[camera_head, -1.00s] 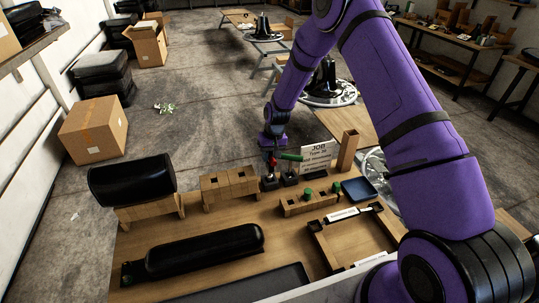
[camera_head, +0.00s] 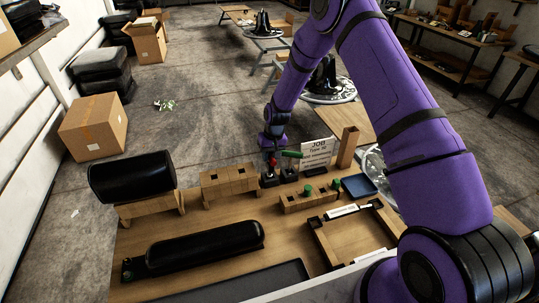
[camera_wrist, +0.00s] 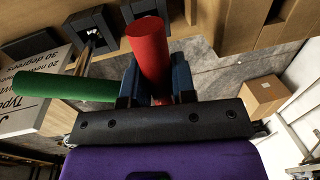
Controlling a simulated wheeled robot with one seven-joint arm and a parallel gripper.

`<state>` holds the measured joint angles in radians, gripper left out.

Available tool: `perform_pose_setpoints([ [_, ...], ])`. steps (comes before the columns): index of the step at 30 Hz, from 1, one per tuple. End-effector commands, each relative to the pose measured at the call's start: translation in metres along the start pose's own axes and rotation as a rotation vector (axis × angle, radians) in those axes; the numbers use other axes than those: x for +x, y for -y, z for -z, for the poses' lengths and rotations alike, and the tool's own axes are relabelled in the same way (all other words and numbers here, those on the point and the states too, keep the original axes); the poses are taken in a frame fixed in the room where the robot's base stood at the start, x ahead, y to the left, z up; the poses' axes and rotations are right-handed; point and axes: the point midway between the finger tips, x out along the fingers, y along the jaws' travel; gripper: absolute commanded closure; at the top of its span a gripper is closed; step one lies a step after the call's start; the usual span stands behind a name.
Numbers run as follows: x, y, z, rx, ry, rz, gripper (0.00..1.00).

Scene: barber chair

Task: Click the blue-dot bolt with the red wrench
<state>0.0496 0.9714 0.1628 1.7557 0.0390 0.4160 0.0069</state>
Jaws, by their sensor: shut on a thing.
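My gripper (camera_wrist: 158,88) is shut on the red wrench (camera_wrist: 147,45), whose thick red handle stands out between the fingers in the wrist view. In the head view the red wrench (camera_head: 272,160) is a small red spot below my wrist, by a dark holder (camera_head: 270,180). The green wrench (camera_head: 292,154) lies just right of it, its handle pointing sideways; it also shows at the left in the wrist view (camera_wrist: 65,86). I cannot make out a blue-dot bolt.
A job sign (camera_head: 317,152) stands right of the green wrench, with a wooden post (camera_head: 347,147) beside it. A wooden block with green pegs (camera_head: 310,197), a slotted wooden block (camera_head: 229,182), a blue tray (camera_head: 359,187) and a wooden frame (camera_head: 322,245) crowd the bench.

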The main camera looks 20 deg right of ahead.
Motion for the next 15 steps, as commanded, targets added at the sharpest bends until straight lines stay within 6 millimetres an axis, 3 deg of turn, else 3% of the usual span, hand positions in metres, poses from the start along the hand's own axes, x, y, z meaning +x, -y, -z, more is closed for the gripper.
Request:
perform_pose_setpoints([
  [15,0.0081,-0.0012,0.0005,0.000,-0.002,0.000,1.00],
])
